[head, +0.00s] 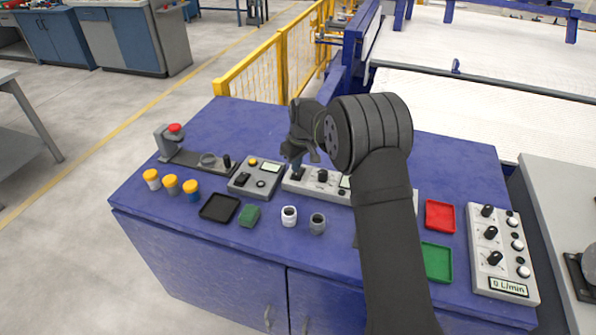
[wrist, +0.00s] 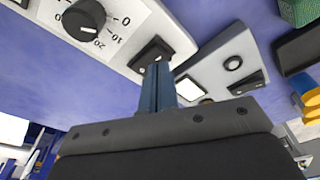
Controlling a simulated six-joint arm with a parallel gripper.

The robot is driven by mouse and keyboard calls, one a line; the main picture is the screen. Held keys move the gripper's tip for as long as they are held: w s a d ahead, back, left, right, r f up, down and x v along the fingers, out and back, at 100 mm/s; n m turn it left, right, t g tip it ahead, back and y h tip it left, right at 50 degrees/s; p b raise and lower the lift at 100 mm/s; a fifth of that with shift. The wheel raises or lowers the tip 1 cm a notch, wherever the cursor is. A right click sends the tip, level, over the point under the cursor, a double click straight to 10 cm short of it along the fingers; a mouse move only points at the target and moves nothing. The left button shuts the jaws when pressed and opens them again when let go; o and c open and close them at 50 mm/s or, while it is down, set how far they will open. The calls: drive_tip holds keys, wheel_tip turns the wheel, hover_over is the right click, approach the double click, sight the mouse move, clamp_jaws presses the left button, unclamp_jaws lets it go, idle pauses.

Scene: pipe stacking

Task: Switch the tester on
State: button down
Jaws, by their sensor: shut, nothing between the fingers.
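A long pale panel (head: 322,181) on the blue bench has a black dial, a small display and a black rocker switch at its left end. In the wrist view this rocker switch (wrist: 150,51) sits beside the dial (wrist: 84,18). A smaller grey box (head: 257,178) to its left has a display, a yellow button and its own rocker switch (wrist: 248,83). I see no label saying which is the tester. My gripper (head: 297,163) is shut and empty, pointing down. Its fingertips (wrist: 157,66) are at the long panel's rocker switch; I cannot tell whether they touch it.
Yellow-capped jars (head: 171,185), a black tray (head: 219,208), a green block (head: 249,216) and two cups (head: 289,216) stand at the front. Red (head: 440,216) and green (head: 437,262) trays and a flow panel (head: 502,255) are at right.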

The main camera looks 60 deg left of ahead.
sight(297, 174)
drive_tip(key=shift+f, duration=0.9)
idle(0.7)
drive_tip(key=shift+r, duration=3.55)
drive_tip(key=shift+f, duration=0.1)
wheel_tip(297, 174, down, 7)
drive_tip(key=shift+r, duration=0.2)
